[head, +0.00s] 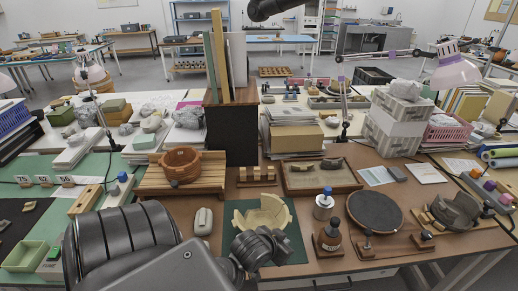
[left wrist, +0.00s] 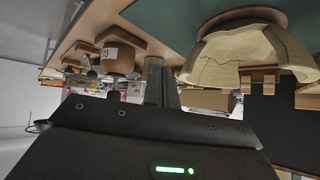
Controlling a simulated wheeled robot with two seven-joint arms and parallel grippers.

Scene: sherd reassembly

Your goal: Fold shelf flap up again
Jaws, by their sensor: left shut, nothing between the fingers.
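I cannot make out a shelf flap for certain in either view. My left gripper (head: 262,248) is shut and empty, low over the front of the green mat, just in front of the cream pot (head: 262,213). In the left wrist view the shut fingers (left wrist: 162,82) appear beside the pot (left wrist: 245,55), apart from it. My right gripper is not in view.
A brown bottle (head: 329,236) stands close right of my left gripper, with a steel jar (head: 323,205) behind it. A dark round disc (head: 375,211) lies further right. A reddish pot (head: 181,164) sits on a slatted wooden stand at left. A grey-white object (head: 204,221) lies left of the mat.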

